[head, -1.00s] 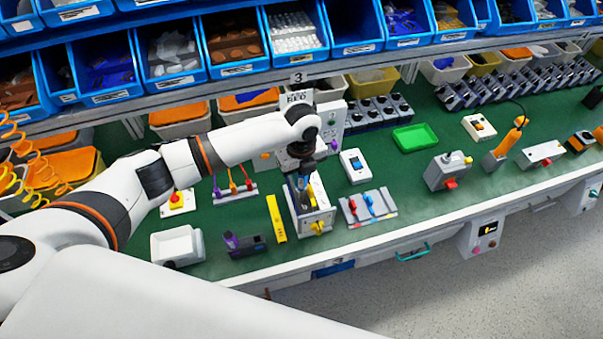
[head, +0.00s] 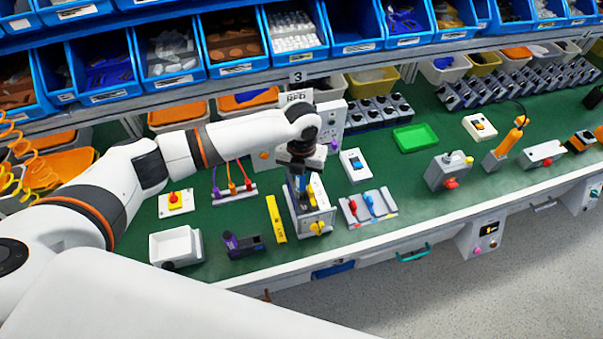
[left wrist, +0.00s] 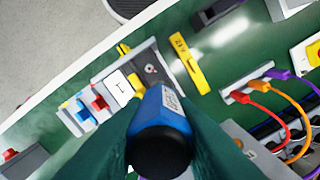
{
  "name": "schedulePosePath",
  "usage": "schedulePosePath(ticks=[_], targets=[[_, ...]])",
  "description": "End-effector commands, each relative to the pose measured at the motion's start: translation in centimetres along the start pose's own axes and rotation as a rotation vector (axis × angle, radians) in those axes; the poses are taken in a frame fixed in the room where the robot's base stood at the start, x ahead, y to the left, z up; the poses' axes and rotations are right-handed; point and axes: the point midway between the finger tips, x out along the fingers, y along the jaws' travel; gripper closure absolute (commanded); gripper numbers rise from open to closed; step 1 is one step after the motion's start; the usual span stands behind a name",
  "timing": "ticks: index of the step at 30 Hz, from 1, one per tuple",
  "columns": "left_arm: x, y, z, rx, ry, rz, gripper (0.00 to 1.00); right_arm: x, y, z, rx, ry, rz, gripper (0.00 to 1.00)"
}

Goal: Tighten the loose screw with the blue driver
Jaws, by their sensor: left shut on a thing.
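The blue driver (left wrist: 166,118) stands in the jaws of my left gripper (head: 300,172), handle toward the camera in the left wrist view. In the head view, the driver (head: 300,184) shows below the gripper, over the grey box (head: 310,218) with a yellow rotary knob (head: 317,228). The box's grey top (left wrist: 147,62) shows just beyond the driver in the left wrist view, with a small round screw-like spot (left wrist: 152,69) on it. The driver's tip is hidden, so I cannot tell whether it touches a screw. My right gripper is not in view.
A yellow bar (head: 276,218) lies left of the box, with a black-and-purple tool (head: 244,244) beyond it. A panel with red and blue levers (head: 368,207) is to the right. Cables on a plug strip (head: 234,193) are behind. A green tray (head: 416,138) stands farther back.

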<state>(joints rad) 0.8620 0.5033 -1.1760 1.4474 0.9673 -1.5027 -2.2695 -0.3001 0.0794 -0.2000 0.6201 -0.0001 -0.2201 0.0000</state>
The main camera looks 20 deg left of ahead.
Motion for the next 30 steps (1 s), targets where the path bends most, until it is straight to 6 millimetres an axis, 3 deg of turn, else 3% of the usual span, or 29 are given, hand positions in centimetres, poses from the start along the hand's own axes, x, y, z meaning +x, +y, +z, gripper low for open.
schedulePosePath(ticks=[2,17,30], targets=[[0.2,-0.1,0.0,0.092,0.0,-0.002,1.0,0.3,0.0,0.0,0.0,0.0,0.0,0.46],[-2.1,0.0,0.0,0.078,0.001,0.0,1.0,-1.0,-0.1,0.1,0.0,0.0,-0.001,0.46],[-4.2,0.0,0.0,0.076,0.001,0.0,1.0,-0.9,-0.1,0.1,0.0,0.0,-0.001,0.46]])
